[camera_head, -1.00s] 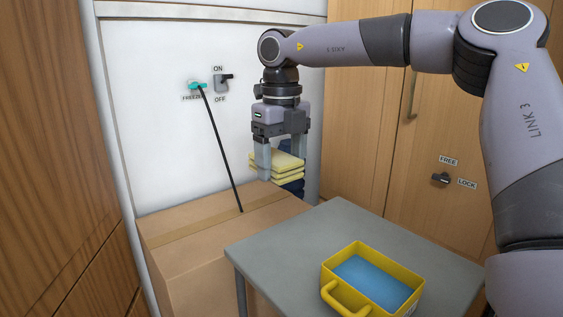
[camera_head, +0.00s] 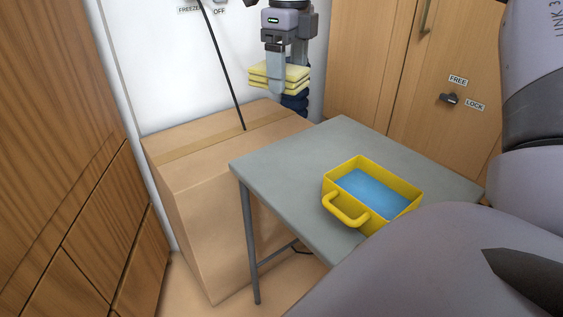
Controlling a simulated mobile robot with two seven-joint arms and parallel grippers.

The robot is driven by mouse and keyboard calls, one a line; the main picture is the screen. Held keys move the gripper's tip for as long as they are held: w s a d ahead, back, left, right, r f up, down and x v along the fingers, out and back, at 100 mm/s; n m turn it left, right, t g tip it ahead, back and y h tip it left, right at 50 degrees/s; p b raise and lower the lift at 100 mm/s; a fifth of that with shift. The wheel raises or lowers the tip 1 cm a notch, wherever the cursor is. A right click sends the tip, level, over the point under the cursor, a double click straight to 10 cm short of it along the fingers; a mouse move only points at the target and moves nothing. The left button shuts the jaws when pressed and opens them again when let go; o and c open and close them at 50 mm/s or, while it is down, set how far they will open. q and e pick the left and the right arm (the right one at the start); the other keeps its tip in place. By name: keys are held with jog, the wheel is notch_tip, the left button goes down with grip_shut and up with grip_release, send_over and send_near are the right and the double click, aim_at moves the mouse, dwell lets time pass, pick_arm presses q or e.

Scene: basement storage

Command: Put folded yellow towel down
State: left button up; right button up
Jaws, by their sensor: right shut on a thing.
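The folded yellow towel (camera_head: 264,79) shows at the top middle as a small stack of yellow layers. My right gripper (camera_head: 276,88) points down at it, with one finger in front of the towel, and is shut on it. The towel is above the back right part of the cardboard box, close to the white wall. Dark blue folded cloth (camera_head: 296,103) shows just below and behind the towel; whether they touch I cannot tell. My left gripper is not in view.
A large cardboard box (camera_head: 205,190) stands left of a grey table (camera_head: 300,160). A yellow bin with a handle and blue inside (camera_head: 345,212) sits on the table. A black rod (camera_head: 226,75) leans over the box. Wooden cabinets stand left and right.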

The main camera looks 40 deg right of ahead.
jog(key=b, duration=0.4)
send_over(287, 172)
notch_tip(287, 172, down, 14)
jog(key=shift+f, duration=0.2)
notch_tip(287, 172, down, 5)
jog(key=shift+f+b, duration=0.1)
jog(key=shift+b, duration=0.45)
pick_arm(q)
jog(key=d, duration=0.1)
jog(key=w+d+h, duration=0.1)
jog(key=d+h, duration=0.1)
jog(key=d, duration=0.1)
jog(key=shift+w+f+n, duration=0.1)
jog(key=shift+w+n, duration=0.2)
pick_arm(e)
jog(key=shift+f, duration=0.1)
jog(key=o, duration=1.1)
jog(key=shift+c, duration=0.2)
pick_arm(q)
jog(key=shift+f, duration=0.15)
